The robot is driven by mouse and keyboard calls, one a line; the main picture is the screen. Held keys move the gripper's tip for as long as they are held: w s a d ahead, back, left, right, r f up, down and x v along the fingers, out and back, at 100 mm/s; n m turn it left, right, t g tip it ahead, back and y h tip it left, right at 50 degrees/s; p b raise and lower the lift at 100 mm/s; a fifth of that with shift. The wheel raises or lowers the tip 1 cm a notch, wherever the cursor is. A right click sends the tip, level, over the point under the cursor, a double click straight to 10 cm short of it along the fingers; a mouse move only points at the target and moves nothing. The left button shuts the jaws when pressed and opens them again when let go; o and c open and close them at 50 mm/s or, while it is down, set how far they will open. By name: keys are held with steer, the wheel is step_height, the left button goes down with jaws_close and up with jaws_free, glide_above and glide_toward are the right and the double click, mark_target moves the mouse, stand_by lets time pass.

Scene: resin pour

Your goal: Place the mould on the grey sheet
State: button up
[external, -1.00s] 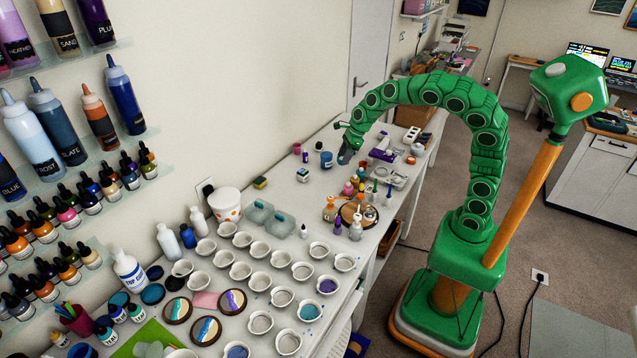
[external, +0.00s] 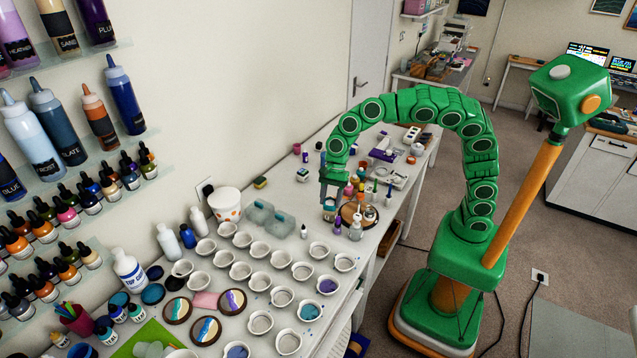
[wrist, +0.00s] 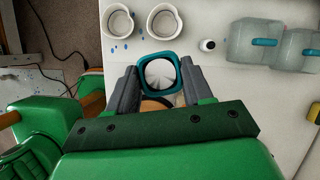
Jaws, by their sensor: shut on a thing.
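My gripper (external: 331,196) points down over the bench, above the group of small bottles. It is shut on a teal, square-rimmed thing with a white inside, which I take for the mould (wrist: 159,57). The wrist view shows it between my two grey fingers (wrist: 160,80). In the external view it is small and partly hidden by the fingers. I cannot make out the grey sheet on the bench for certain. A pale grey flat panel (external: 580,328) lies on the floor at the lower right.
Small bottles (external: 355,228) stand on a round wooden board close beside my gripper. Many white cups (external: 285,257) fill the near bench. Two translucent containers (wrist: 254,45) with blue parts and a small dark-topped bottle (wrist: 207,45) stand ahead. The wall bounds the left side.

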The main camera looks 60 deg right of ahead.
mark_target(331, 208)
steer(key=shift+s+a+n, duration=0.3)
steer(key=shift+s+a, duration=0.1)
steer(key=shift+a, duration=0.25)
steer(key=shift+s+a+n, duration=0.3)
steer(key=shift+s+a, duration=0.1)
steer(key=shift+a, duration=0.2)
step_height(331, 208, down, 5)
steer(key=shift+a+r, duration=0.1)
steer(key=shift+r, duration=0.1)
steer(key=shift+w+a+f, duration=0.25)
steer(key=shift+w+f, duration=0.05)
steer(key=shift+f, duration=0.1)
steer(key=w+a+f, duration=0.2)
steer(key=w, duration=0.1)
steer(key=w+a+f, duration=0.5)
steer(key=w+f, duration=0.1)
steer(key=shift+w+a, duration=0.15)
steer(key=shift+w, duration=0.05)
steer(key=shift+w+a+f, duration=0.2)
steer(key=shift+w+f, duration=0.05)
steer(key=shift+f, duration=0.15)
steer(key=shift+w+a+f, duration=0.15)
steer(key=shift+w+f, duration=0.05)
steer(key=shift+f, duration=1.65)
